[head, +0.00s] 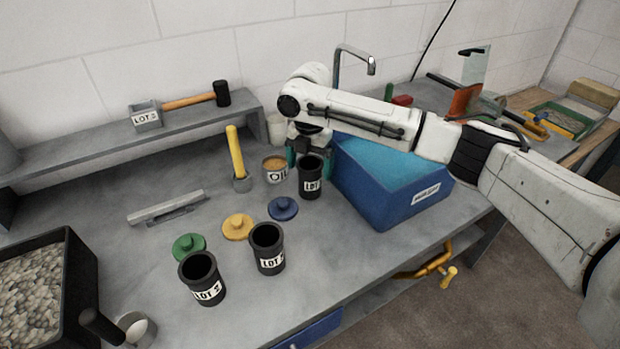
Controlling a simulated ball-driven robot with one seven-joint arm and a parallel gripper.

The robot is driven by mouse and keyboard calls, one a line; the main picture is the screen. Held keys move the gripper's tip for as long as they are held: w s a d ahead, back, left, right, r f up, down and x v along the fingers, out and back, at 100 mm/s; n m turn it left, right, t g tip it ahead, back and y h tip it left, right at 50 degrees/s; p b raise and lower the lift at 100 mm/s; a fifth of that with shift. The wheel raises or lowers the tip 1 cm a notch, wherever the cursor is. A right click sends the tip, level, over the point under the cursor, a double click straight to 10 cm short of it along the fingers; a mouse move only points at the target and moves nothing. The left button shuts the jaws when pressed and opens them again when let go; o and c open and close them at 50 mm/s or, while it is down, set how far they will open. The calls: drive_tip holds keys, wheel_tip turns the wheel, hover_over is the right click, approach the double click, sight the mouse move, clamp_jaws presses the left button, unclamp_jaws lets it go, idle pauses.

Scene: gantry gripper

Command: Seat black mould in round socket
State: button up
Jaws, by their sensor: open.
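Three black cylindrical moulds with white LOT labels stand upright on the grey bench: one at the back (311,187), one in the middle (268,262) and one at front left (197,268). My gripper (308,153) is open, with teal fingers, right at the back mould's rim. The mould partly hides the fingers, and I cannot tell whether they touch it. I cannot clearly make out a round socket. Green (188,246), yellow (237,227) and blue (283,208) knobbed discs lie on the bench near the moulds.
A blue bin (375,205) stands close right of the back mould, below my arm. An OIL tin (274,177) and a yellow-handled tool (236,155) stand to its left. A metal bar tool (165,209) lies farther left. A black gravel tray (84,270) is at front left.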

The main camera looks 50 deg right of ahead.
drive_tip(key=shift+f, duration=1.45)
drive_tip(key=shift+c, duration=0.2)
drive_tip(key=c, duration=1.1)
drive_tip(key=shift+c, duration=0.2)
drive_tip(key=shift+r, duration=0.15)
